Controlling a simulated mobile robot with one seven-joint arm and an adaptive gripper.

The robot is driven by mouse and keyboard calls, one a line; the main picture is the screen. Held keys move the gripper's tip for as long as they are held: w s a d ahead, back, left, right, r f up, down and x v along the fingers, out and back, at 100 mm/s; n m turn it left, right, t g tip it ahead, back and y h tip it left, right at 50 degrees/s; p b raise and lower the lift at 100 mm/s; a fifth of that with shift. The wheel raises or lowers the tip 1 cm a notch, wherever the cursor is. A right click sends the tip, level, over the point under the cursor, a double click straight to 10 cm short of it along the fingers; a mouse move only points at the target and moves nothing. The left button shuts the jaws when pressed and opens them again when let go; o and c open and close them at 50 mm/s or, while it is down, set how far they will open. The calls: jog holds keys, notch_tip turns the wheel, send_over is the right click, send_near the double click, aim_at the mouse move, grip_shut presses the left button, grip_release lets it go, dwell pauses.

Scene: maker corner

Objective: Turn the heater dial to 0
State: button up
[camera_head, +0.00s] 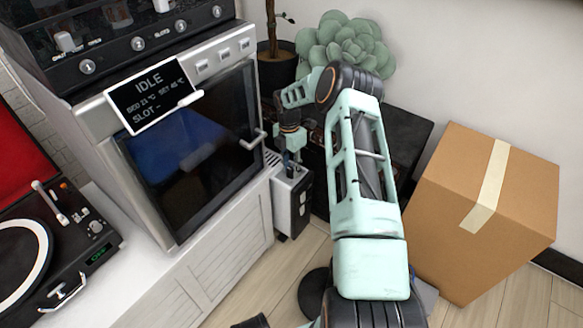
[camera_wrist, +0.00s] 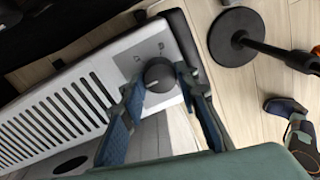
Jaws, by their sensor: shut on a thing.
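The heater (camera_head: 290,205) is a small white unit with a dark side panel, on the floor beside the white cabinet. In the wrist view its white slatted top (camera_wrist: 62,112) runs to the left. The dark round heater dial (camera_wrist: 159,75) sits on a plate at the end of that top. My gripper (camera_wrist: 160,84) has its two blue-padded fingers on either side of the dial, shut on it. The number the dial points to cannot be read. In the head view my gripper (camera_head: 291,165) is over the heater top, and the dial is hidden there.
A cardboard box (camera_head: 480,215) stands on the right. A plant (camera_head: 345,42) is behind my arm. An oven-like machine (camera_head: 190,150) with a handle is left of the heater. A record player (camera_head: 50,240) is at far left. A round black base (camera_wrist: 236,36) stands on the floor.

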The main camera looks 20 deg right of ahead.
aim_at(290, 169)
dwell(0.3)
jog(key=o, duration=1.2)
jog(key=shift+c, duration=0.2)
jog(key=shift+r, duration=0.1)
notch_tip(290, 169, up, 12)
jog(key=shift+w, duration=0.35)
jog(key=shift+a, duration=0.1)
